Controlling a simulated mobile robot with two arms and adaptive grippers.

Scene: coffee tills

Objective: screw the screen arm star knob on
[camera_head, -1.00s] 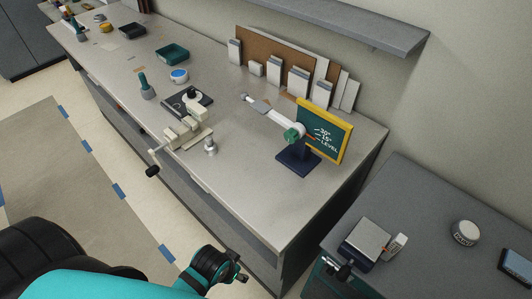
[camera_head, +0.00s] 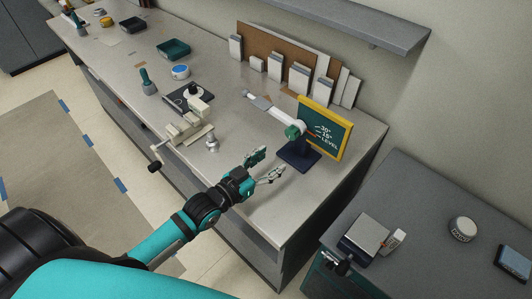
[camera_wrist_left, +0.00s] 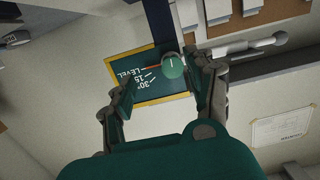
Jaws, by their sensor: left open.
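The green star knob (camera_head: 293,132) sits at the joint where the white screen arm (camera_head: 263,106) meets the dark stand (camera_head: 298,155), in front of the yellow-framed angle board (camera_head: 326,128). My left gripper (camera_head: 266,166) is open and empty over the counter's front edge, apart from the knob and to its lower left. In the left wrist view, the knob (camera_wrist_left: 173,66) appears between the open fingers (camera_wrist_left: 163,80), beyond them, with the board (camera_wrist_left: 147,76) behind. The knob's threads and how far it is seated are hidden. My right gripper is not in view.
A beige vise (camera_head: 187,130) and a small metal post (camera_head: 212,143) stand left of the gripper. Grey and white blocks (camera_head: 299,76) line the wall. A scale (camera_head: 364,237) and a round tin (camera_head: 462,228) are on the right desk. The counter's front right (camera_head: 280,205) is clear.

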